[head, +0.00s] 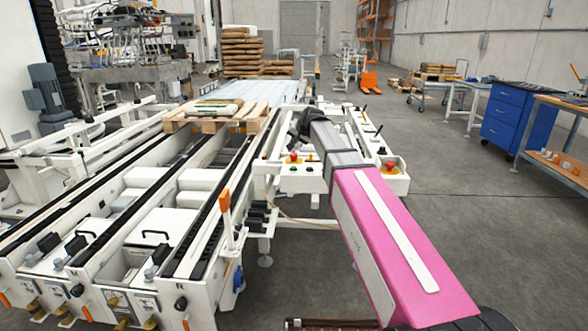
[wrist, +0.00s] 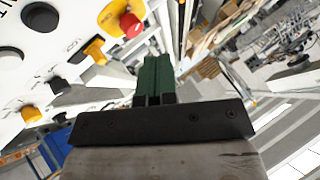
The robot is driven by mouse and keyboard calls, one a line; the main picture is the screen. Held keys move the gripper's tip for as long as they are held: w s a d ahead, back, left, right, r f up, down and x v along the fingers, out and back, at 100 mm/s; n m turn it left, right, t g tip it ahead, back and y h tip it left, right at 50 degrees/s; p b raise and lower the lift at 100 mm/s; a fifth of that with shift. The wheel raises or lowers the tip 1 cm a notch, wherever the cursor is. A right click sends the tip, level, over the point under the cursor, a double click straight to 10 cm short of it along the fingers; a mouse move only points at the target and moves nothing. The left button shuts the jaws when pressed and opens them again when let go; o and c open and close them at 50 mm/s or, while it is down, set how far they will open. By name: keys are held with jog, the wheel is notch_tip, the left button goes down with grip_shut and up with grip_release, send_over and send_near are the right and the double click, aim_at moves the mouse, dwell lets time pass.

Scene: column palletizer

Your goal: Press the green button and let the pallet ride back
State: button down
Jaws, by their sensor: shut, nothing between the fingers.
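The wooden pallet (head: 190,123) sits at the far end of the white conveyor (head: 215,175) in the head view, with a few flat pieces on it. A white control panel (head: 303,181) with a red button stands beside the conveyor, partly behind my arm. The wrist view shows a white panel (wrist: 75,72) close up at left, with a red knob (wrist: 130,25) on yellow, an orange switch (wrist: 95,50), black buttons and a yellow button (wrist: 31,113).
A second control box (head: 392,177) with a red button stands right of my arm. A blue drawer cabinet (head: 508,115) and a workbench (head: 560,140) stand at right. The grey floor between is clear.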

aim_at(295, 167)
jog(key=shift+f, duration=4.35)
jog(key=shift+f, duration=0.2)
jog(key=shift+f, duration=0.2)
